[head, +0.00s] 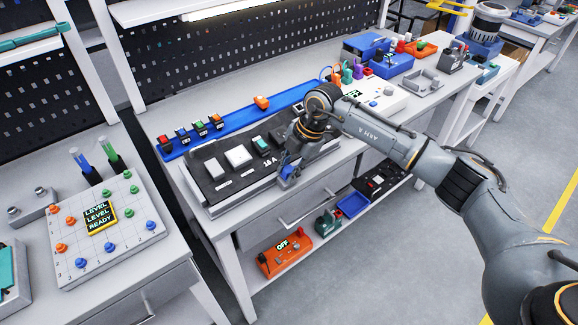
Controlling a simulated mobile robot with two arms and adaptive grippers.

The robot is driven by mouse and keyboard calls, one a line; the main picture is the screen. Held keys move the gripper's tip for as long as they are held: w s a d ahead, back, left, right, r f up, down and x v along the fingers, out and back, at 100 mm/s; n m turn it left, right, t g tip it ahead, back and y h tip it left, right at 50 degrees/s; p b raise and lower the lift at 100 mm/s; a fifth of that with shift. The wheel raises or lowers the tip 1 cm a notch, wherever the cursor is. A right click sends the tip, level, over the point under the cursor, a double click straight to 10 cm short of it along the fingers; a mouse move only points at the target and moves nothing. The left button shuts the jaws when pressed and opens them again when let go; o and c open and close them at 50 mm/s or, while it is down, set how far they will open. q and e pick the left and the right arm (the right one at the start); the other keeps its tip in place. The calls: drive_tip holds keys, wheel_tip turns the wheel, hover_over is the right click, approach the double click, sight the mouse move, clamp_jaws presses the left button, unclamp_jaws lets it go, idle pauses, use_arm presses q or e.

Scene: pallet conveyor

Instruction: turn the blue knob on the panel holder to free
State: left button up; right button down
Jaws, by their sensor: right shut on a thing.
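The panel holder (226,202) is a grey frame on the workbench, tilted a little, with a black panel (205,178) in it. The panel carries pale and dark modules and a "16 A" label. My right gripper (287,176) reaches down at the holder's front right corner. It is shut on the blue knob (285,170), of which only a small bit of blue shows between the fingers. The knob's marking and its angle are hidden. My left gripper is out of view.
A blue rail (238,117) with small coloured modules lies behind the holder. A white box (375,98) and blue bins (390,62) stand to the right. A drawer (290,222) and a lower shelf with devices are below. A peg board (57,240) is on the left bench.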

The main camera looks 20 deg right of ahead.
drive_tip(key=shift+m, duration=0.6)
drive_tip(key=c, duration=1.1)
unclamp_jaws()
drive_tip(key=v, duration=1.2)
drive_tip(key=shift+s, duration=0.15)
